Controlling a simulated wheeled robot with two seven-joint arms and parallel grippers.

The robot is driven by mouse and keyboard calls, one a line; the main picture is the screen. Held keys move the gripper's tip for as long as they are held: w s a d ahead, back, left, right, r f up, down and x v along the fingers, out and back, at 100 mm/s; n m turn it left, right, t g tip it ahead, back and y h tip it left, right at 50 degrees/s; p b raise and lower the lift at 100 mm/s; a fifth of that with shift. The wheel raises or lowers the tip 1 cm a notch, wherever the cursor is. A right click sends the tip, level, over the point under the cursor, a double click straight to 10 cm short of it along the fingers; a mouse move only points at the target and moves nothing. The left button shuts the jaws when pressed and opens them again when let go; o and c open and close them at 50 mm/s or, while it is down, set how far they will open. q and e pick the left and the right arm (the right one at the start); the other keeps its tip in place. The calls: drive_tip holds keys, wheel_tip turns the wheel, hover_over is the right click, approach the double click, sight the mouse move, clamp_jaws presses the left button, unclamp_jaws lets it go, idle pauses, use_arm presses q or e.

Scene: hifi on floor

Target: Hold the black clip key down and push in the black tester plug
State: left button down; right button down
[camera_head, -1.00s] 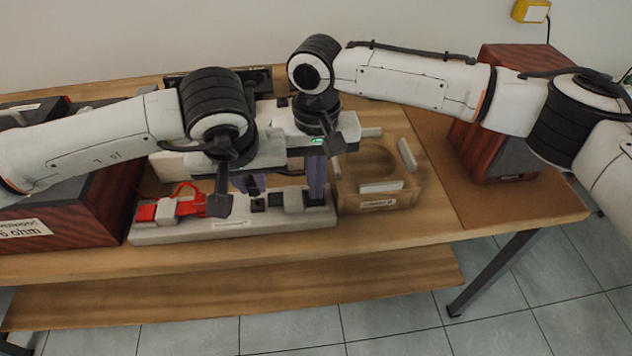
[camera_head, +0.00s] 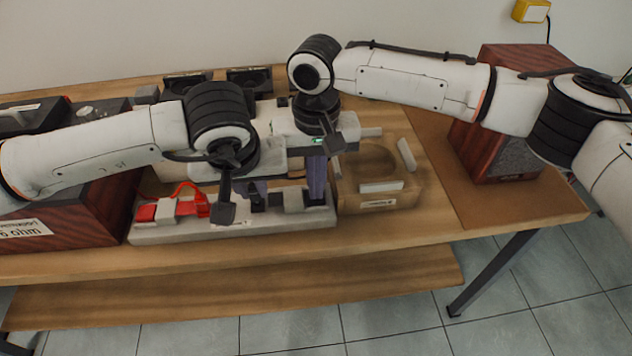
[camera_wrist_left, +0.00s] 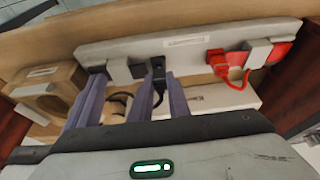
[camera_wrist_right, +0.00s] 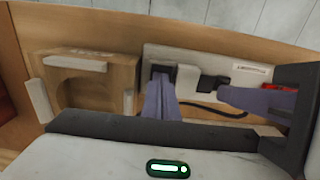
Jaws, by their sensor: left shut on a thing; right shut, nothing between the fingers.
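My left gripper (camera_head: 257,190) is shut on the black tester plug, at the board's top. The plug (camera_wrist_left: 157,68) shows between its fingers in the left wrist view, with a black cable behind it. How deep the plug sits cannot be told. My right gripper (camera_head: 317,192) is shut and empty, its fingertips down at the black clip key (camera_wrist_right: 160,69), beside a light grey block. The key is mostly hidden in the head view. Both are on the pale terminal board (camera_head: 170,235). A red plug (camera_head: 160,210) with a red cable is at the board's left end.
A wooden box with a round recess (camera_head: 375,163) stands right of the board. A dark wooden speaker (camera_head: 495,120) stands at the right, and another speaker (camera_head: 75,210) at the left. My two grippers are close together. The table's front strip is clear.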

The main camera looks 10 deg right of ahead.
use_arm(q)
drive_tip(key=shift+s+f, duration=0.1)
drive_tip(key=shift+f, duration=0.85)
idle(3.2)
drive_tip(key=c, duration=1.6)
unclamp_jaws()
drive_tip(key=shift+a, duration=0.1)
drive_tip(key=shift+d, duration=0.25)
drive_tip(key=shift+s+r, duration=0.1)
drive_tip(key=shift+r, duration=0.1)
drive_tip(key=v, duration=1.1)
drive_tip(key=shift+a+r, duration=0.4)
drive_tip(key=shift+r, duration=3)
